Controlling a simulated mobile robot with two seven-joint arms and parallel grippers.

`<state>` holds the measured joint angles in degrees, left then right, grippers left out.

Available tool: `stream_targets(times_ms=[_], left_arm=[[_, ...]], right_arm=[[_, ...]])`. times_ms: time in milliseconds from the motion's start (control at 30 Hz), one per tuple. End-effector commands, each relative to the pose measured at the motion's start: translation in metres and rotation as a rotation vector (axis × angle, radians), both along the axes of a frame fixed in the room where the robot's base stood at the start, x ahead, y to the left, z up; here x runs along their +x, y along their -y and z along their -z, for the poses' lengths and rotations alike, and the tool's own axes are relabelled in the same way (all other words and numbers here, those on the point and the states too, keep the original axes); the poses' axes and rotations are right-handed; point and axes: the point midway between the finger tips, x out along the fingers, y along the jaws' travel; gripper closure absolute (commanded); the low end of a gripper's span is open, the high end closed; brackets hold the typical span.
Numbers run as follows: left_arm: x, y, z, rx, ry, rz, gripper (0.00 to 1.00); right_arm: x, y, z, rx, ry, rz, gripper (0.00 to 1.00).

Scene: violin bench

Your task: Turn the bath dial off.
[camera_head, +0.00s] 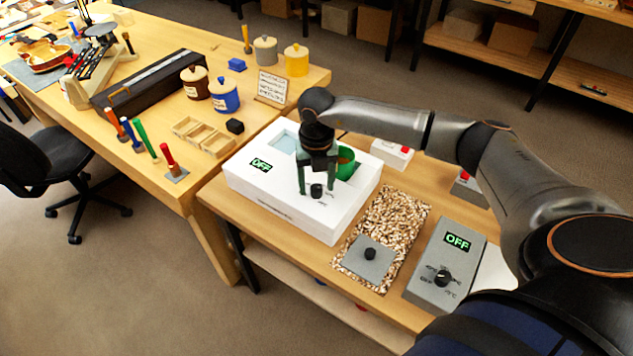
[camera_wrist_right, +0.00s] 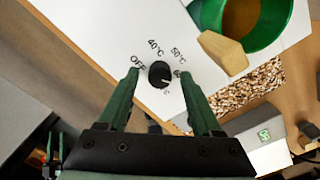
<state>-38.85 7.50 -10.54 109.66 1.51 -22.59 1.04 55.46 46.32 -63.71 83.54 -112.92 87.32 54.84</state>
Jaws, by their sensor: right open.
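The white bath box (camera_head: 290,210) stands on the wooden bench, with a display reading OFF (camera_head: 261,164) in green. Its small black bath dial (camera_head: 316,191) is on the top face. In the wrist view the dial (camera_wrist_right: 160,75) has printed marks OFF, 40°C and 50°C around it, and others partly hidden by a finger. I cannot tell clearly where its pointer aims. My right gripper (camera_head: 316,188) is open, pointing down, with its green fingers on either side of the dial; in the wrist view (camera_wrist_right: 160,73) contact is not clear.
A green pot (camera_head: 345,164) with a wooden piece sits in the bath behind the gripper. A grey box (camera_head: 445,265) with its own dial and OFF display stands at right. A woodchip tray (camera_head: 395,220) with a grey knobbed plate (camera_head: 368,262) lies between.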

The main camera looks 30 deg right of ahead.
Motion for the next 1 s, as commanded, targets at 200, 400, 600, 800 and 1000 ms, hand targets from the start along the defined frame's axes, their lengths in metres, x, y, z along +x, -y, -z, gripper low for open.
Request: stream_targets(times_ms=[200,400,600,800,1000], left_arm=[[-0.0004,0.0,-0.0002,0.0,-0.001,0.0,0.5],[-0.0005,0.0,-0.0001,0.0,-0.001,0.0,0.5],[-0.0007,0.0001,-0.0001,0.0,-0.001,0.0,0.5],[-0.0006,0.0,0.0,0.0,-0.001,0.0,0.5],[-0.0008,-0.0001,0.0,0.0,-0.001,0.0,0.5]], right_arm=[[-0.0002,-0.0001,0.0051,0.0,0.0,0.0,0.34],[-0.0001,-0.0002,0.0047,0.0,0.0,0.0,0.42],[-0.0001,-0.0001,0.0044,0.0,0.0,0.0,0.64],[0.0,-0.0001,0.0043,0.0,0.0,0.0,0.87],[0.0,-0.0001,0.0041,0.0,0.0,0.0,1.0]])
